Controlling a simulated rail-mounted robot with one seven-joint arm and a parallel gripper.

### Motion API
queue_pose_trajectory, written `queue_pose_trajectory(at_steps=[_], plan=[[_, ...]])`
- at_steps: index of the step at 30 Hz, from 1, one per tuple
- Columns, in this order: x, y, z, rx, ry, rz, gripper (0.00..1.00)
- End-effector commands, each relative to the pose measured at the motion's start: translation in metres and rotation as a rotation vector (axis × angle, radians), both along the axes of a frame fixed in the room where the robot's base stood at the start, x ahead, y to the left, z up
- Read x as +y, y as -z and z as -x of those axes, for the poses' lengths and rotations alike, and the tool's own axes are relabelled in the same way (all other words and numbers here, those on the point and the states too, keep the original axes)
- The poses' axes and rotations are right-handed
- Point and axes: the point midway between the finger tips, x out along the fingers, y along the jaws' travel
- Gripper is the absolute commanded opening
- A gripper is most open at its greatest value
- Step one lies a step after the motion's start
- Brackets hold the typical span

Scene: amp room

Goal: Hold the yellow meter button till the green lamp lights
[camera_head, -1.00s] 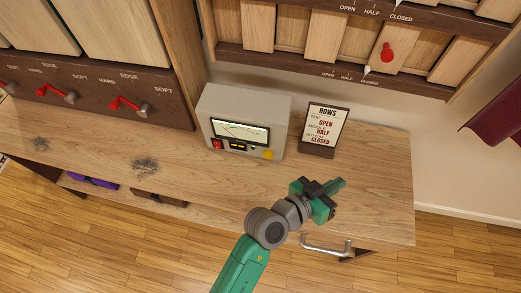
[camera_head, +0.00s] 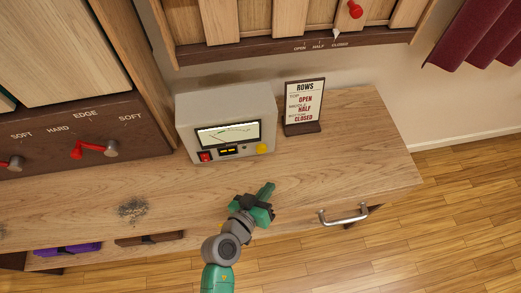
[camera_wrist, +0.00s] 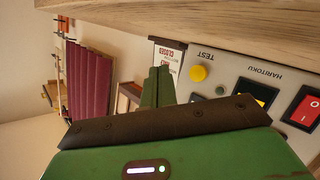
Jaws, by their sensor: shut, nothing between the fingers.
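The meter (camera_head: 220,113) is a pale grey box with a dial on the bench. Its yellow button (camera_head: 262,148) is at the lower right of the front panel. It also shows in the wrist view (camera_wrist: 198,73), labelled TEST. My gripper (camera_head: 268,190) is shut and empty, in front of the panel and apart from the button in the head view. In the wrist view its green fingers (camera_wrist: 157,85) point up, left of the button. A small dark round spot (camera_head: 244,148) sits left of the button; I see no lit green lamp.
A red switch (camera_head: 205,156) is at the panel's lower left. A ROWS sign (camera_head: 304,105) stands right of the meter. A drawer handle (camera_head: 344,216) sticks out at the bench front. The bench top (camera_head: 375,150) is clear at the right.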

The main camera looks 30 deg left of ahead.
Motion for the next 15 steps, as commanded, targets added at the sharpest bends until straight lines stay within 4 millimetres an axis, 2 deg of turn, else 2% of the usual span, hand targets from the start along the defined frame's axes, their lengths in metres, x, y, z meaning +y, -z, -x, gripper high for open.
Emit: queue_pose_trajectory(at_steps=[15], plan=[[0.043,0.003,-0.056,-0.002,0.000,-0.001,0.00]])
